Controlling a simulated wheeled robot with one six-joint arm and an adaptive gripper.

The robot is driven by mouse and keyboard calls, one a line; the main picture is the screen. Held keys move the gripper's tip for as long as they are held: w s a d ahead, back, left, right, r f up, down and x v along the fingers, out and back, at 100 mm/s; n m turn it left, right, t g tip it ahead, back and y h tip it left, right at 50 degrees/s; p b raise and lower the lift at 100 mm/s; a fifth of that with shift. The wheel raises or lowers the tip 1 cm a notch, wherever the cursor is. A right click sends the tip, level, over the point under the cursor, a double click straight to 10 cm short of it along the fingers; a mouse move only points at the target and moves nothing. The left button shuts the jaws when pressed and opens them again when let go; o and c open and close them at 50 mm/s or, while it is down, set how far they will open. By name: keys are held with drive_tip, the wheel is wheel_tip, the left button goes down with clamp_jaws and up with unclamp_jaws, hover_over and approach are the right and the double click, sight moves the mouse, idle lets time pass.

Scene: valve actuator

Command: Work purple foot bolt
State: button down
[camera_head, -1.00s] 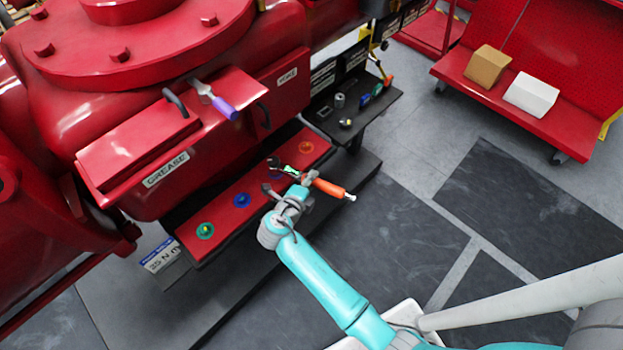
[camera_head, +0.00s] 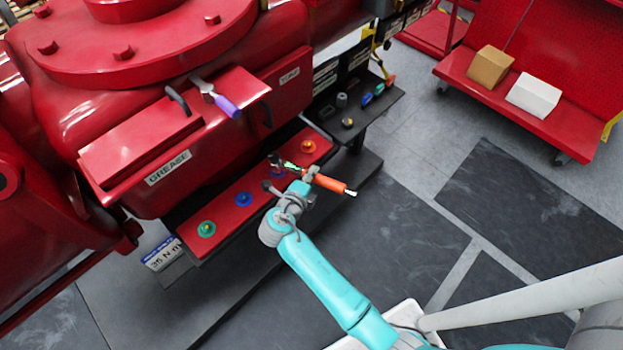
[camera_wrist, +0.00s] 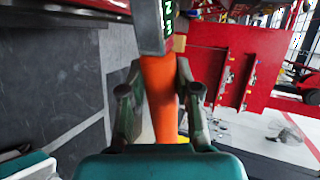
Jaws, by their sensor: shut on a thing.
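My gripper (camera_head: 306,184) is shut on the orange grip of a wrench-like tool (camera_head: 332,185), which also shows in the wrist view (camera_wrist: 159,92). A small green-lit display (camera_wrist: 168,14) sits on the tool past the grip. The tool's dark head lies over the red foot ledge (camera_head: 220,213). A small patch of the purple foot bolt (camera_head: 278,173) shows below the head, mostly hidden by tool and gripper. I cannot tell whether the head is seated on it. On the same ledge are an orange bolt (camera_head: 308,146), a blue bolt (camera_head: 243,199) and a green bolt (camera_head: 207,229).
A purple-handled tool (camera_head: 226,105) lies on the red box marked GREASE (camera_head: 150,150), above the ledge. A dark side shelf (camera_head: 365,112) holds small parts. A red cart (camera_head: 560,115) with two boxes stands at the back right. The floor at right is clear.

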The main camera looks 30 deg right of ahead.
drive_tip(key=shift+r, duration=1.6)
drive_tip(key=shift+s, duration=0.15)
